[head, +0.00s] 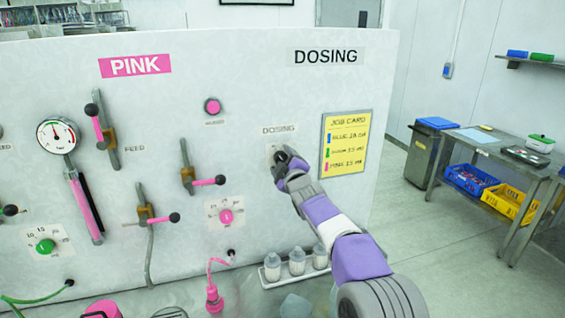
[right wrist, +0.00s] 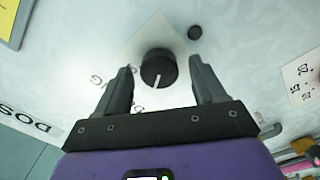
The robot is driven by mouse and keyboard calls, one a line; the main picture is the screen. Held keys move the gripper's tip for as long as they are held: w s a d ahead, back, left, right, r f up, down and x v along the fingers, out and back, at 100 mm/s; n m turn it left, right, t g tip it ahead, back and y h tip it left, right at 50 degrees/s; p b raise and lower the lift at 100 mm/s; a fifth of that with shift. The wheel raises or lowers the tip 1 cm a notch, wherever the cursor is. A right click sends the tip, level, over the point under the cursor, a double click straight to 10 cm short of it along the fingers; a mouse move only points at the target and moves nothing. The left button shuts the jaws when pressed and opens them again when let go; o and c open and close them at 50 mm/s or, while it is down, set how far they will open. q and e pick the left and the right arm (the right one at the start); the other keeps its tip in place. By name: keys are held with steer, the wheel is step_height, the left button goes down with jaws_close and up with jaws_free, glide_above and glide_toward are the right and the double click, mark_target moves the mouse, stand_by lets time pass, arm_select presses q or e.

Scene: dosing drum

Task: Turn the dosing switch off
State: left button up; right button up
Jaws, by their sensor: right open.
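The dosing switch is a round black knob (right wrist: 158,70) with a white pointer line, on a pale square plate (right wrist: 143,42) on the white panel. In the right wrist view the pointer line runs toward the bottom of the picture. My right gripper (right wrist: 161,68) is open, with one finger on each side of the knob; I see a gap on both sides. In the head view my right gripper (head: 280,158) is at the panel just below the small DOSING label (head: 278,129) and hides most of the switch. My left gripper is not in view.
A yellow job card (head: 345,143) hangs right of the switch. A pink dial (head: 225,216), a pink button (head: 212,106) and levers (head: 188,179) sit to its left. Bottles on a tray (head: 271,282) stand below. A small black knob (right wrist: 194,33) is close by.

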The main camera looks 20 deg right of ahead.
steer(key=s+b, duration=0.2)
steer(key=s, duration=0.5)
steer(key=shift+d, duration=0.15)
